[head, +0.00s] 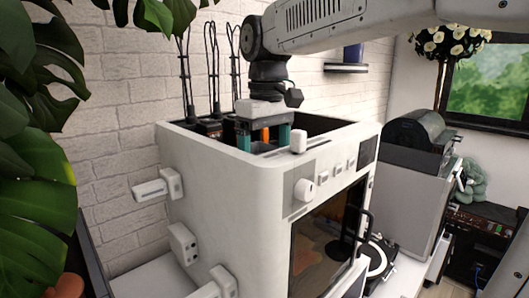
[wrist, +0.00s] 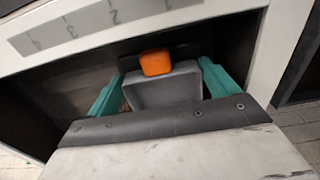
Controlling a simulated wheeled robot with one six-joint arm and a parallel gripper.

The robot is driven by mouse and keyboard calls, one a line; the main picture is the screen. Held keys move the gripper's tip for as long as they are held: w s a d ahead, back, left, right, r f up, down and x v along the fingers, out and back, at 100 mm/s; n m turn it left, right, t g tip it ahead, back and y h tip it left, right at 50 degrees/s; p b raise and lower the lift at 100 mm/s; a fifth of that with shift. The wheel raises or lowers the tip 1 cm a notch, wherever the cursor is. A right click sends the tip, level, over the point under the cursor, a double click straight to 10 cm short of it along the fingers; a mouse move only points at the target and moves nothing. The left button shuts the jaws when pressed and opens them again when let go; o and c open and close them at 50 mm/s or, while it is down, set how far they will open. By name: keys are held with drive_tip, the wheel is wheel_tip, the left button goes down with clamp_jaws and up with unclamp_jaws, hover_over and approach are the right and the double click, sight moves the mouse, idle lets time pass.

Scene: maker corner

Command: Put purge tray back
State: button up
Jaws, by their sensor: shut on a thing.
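The purge tray is a small grey tray (wrist: 165,90) with an orange block (wrist: 156,62) at its far edge in the wrist view. My gripper (wrist: 162,84) has its teal fingers shut on the tray's two sides. The orange block (head: 265,134) shows between the fingers there; the grey tray body is hidden. I cannot tell whether the tray touches anything below it.
Black cables (head: 213,80) rise behind the machine on the left. A white knob (head: 299,141) stands on the front rim. Plant leaves (head: 35,200) fill the left side.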

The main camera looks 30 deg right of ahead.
drive_tip(key=shift+f, duration=0.25)
drive_tip(key=o, duration=0.8)
wheel_tip(320, 180, up, 12)
drive_tip(key=shift+s+r, duration=0.15)
